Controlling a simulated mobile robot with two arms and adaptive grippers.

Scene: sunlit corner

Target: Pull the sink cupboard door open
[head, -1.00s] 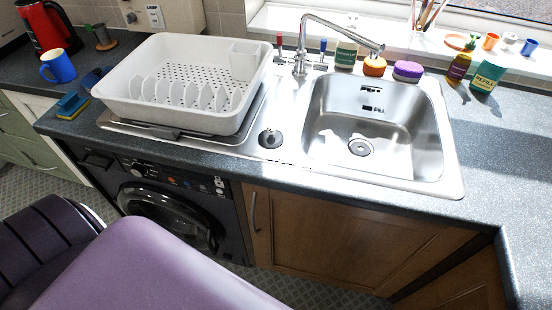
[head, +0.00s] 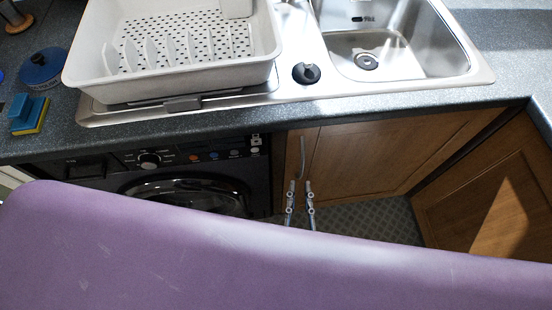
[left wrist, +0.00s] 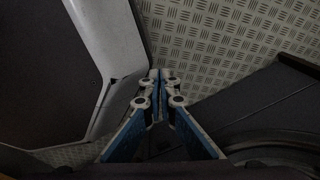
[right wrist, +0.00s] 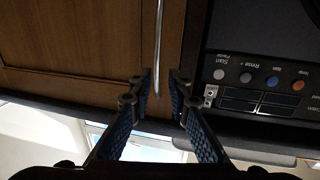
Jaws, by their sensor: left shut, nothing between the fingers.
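The sink cupboard door (head: 375,152) is a brown wooden panel below the sink and looks shut. Its upright metal handle (head: 302,158) is at the door's left edge; it also shows in the right wrist view (right wrist: 158,45). My right gripper (head: 300,186) is open at the lower part of the handle. In the right wrist view its fingertips (right wrist: 160,74) are on either side of the handle, with gaps visible. My left gripper (left wrist: 160,76) is shut and empty above the patterned floor in the left wrist view. It is not seen in the head view.
A dark washing machine (head: 190,185) stands left of the door. The grey worktop (head: 400,102) overhangs the door and carries the steel sink (head: 460,66) and a white dish rack (head: 170,82). Another wooden cupboard front (head: 480,200) stands at an angle on the right.

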